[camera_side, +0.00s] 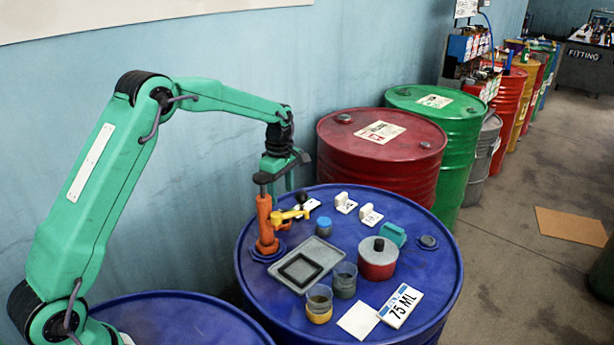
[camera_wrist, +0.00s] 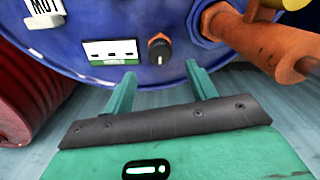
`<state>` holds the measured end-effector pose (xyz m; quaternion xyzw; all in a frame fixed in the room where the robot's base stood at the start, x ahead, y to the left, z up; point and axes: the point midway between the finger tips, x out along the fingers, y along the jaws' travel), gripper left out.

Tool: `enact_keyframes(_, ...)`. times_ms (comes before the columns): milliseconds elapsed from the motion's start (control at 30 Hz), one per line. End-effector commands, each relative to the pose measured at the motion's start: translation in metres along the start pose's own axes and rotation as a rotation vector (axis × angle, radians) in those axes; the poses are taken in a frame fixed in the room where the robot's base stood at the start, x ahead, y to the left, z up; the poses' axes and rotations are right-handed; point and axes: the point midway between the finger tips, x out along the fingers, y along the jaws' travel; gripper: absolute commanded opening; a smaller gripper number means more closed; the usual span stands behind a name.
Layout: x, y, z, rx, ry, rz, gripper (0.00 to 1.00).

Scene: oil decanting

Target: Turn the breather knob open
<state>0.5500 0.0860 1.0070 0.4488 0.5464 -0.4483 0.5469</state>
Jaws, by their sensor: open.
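The breather knob (camera_wrist: 159,49) is a small dark round knob with an orange mark, on the blue drum's top beside a white and green label plate (camera_wrist: 111,51). In the wrist view it lies just beyond and between my gripper's fingertips (camera_wrist: 160,72). The fingers are apart, with nothing between them, and do not appear to touch the knob. In the side view my gripper (camera_side: 283,181) points down over the far edge of the blue drum (camera_side: 446,274), beside the orange pump. I cannot make out the knob's exact setting.
The orange pump (camera_side: 265,222) with its yellow spout (camera_side: 289,215) stands close beside my gripper. It also shows at right in the wrist view (camera_wrist: 262,42). A grey tray (camera_side: 322,252), cups and a red can (camera_side: 377,262) crowd the drum top. A red drum (camera_side: 375,160) stands behind.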

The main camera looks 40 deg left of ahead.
Motion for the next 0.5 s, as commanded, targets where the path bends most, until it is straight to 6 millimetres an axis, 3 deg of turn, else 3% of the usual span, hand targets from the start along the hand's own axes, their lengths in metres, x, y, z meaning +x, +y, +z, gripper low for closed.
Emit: enact_keyframes(500,0.057,-0.001,0.000,0.000,0.000,-0.002,0.57)
